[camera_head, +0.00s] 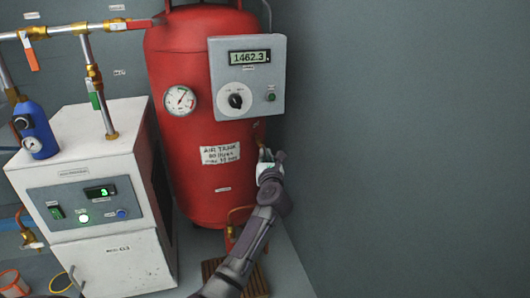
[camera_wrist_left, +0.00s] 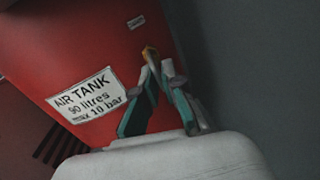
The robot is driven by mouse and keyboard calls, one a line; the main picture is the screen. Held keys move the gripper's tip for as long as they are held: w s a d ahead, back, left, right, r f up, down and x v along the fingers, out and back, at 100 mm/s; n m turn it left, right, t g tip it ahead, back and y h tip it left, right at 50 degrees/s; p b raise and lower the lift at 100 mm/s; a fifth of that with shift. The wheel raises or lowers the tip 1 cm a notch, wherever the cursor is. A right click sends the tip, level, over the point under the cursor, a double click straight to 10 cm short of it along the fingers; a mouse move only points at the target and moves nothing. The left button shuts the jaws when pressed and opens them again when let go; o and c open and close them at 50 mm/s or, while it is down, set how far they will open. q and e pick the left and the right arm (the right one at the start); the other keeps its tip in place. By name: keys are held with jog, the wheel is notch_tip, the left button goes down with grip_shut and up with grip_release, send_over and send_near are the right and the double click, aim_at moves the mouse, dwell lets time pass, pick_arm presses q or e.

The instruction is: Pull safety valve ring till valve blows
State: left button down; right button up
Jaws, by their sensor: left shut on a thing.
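The red air tank (camera_head: 200,60) stands upright at centre. It also fills the left of the left wrist view (camera_wrist_left: 60,50). My left gripper (camera_head: 266,155) is at the tank's lower right side, right of the paper label. In the left wrist view its fingers (camera_wrist_left: 151,62) come together at the tips, shut on the safety valve ring. A small brass piece of the safety valve (camera_wrist_left: 149,52) shows at the fingertips. The ring itself and most of the valve are hidden by the fingers. My right gripper is not in view.
A grey control box (camera_head: 248,100) with a display reading 1462.3 is above my gripper. A pressure gauge (camera_head: 180,100) is on the tank. A white cabinet (camera_head: 110,255) with a blue filter unit (camera_head: 35,130) and brass pipes stands left. The grey wall (camera_head: 420,130) at right is bare.

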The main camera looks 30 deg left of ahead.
pick_arm(q)
jog(key=c, duration=1.3)
grip_release()
jog(key=shift+d, duration=0.15)
jog(key=v, duration=1.2)
